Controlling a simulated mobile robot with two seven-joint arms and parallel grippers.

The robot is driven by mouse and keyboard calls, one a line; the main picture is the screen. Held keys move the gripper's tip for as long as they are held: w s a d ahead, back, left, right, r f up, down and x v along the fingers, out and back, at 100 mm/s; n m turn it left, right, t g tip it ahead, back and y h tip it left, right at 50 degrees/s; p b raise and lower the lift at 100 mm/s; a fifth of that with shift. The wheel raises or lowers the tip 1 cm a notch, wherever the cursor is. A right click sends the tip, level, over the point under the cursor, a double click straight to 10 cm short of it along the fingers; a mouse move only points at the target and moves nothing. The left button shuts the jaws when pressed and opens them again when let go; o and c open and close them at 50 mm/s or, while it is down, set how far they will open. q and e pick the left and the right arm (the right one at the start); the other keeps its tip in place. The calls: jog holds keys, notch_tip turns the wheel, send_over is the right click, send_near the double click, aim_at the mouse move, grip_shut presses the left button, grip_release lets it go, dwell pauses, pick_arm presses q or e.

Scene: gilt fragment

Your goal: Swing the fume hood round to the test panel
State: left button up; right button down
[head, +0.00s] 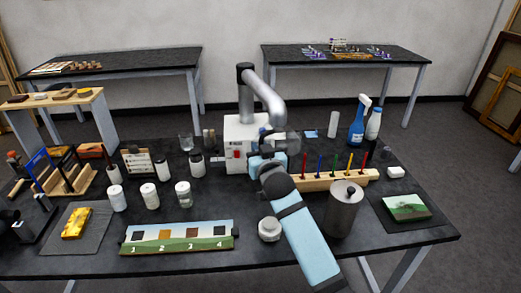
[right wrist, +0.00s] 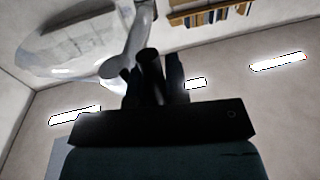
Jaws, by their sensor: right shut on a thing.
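The fume hood's silver duct (head: 262,92) rises from a white box (head: 243,135) at the back middle of the black worktable and bends down to the right. A clear hood (head: 291,139) is at its lower end, partly hidden by my arm. My right gripper (head: 269,139) is shut there on a dark handle. The right wrist view shows the gripper (right wrist: 154,78) around the dark handle, with the duct (right wrist: 137,40) and clear hood (right wrist: 70,42) beyond. The test panel (head: 178,238), numbered 1 to 4, lies at the front, left of my arm. My left gripper is out of view.
A rack of coloured tools (head: 330,181) and a metal canister (head: 343,208) stand close right of my arm. A small round jar (head: 269,229) stands left of it. White jars (head: 149,195) stand behind the panel. A blue spray bottle (head: 358,122) is at the back right.

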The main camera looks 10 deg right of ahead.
jog(key=shift+a, duration=0.3)
dwell(0.4)
jog(key=c, duration=1.1)
grip_release()
jog(key=shift+s, duration=0.1)
